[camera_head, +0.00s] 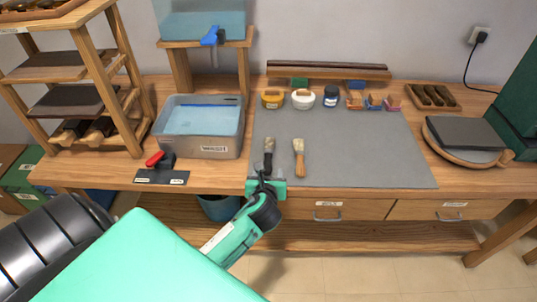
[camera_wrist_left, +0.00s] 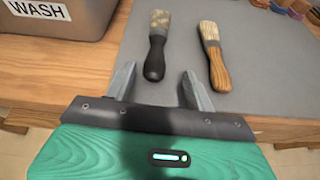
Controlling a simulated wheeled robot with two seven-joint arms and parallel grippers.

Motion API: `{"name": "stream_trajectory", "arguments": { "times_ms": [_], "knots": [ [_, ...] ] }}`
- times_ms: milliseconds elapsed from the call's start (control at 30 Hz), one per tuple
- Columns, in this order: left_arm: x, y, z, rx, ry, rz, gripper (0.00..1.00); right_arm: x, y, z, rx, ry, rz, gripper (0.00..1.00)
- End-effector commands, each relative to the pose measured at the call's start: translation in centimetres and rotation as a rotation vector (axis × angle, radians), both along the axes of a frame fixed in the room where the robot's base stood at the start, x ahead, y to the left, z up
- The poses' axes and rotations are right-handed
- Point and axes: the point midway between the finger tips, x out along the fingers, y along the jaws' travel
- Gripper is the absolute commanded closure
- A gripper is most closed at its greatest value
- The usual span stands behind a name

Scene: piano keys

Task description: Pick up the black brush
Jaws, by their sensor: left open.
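The black brush (camera_head: 268,160) lies on the grey mat (camera_head: 350,150) near its front left, with its pale bristles pointing to the back. In the left wrist view its black handle (camera_wrist_left: 154,58) points toward my gripper. My left gripper (camera_head: 265,179) is at the table's front edge, just in front of the handle. In the wrist view its two fingers (camera_wrist_left: 158,72) are apart and empty, and the handle's end shows between and slightly beyond them. I cannot tell how high the fingers are above the mat. My right gripper is in no view.
A wooden-handled brush (camera_head: 299,158) lies close to the right, also in the wrist view (camera_wrist_left: 215,58). A grey wash tub (camera_head: 213,148) stands left, with a red-handled tool (camera_head: 160,160) before it. The mat's right half is clear.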

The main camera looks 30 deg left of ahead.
Motion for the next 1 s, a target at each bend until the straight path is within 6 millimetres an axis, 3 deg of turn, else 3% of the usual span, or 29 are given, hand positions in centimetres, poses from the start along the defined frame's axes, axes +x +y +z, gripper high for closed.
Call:
{"name": "stream_trajectory", "arguments": {
  "times_ms": [333,600,867,1000],
  "knots": [
    [2.5,1.9,-1.1,-0.002,0.0,0.003,0.45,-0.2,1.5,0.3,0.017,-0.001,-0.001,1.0],
    [5.0,3.5,-2.3,-0.003,0.0,-0.001,0.45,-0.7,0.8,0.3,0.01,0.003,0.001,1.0],
    [5.2,3.6,-2.4,-0.003,0.0,-0.001,0.45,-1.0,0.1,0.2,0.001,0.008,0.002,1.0],
    [5.1,3.6,-2.4,-0.003,0.0,-0.001,0.71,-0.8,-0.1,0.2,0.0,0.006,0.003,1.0]
  ]
}}
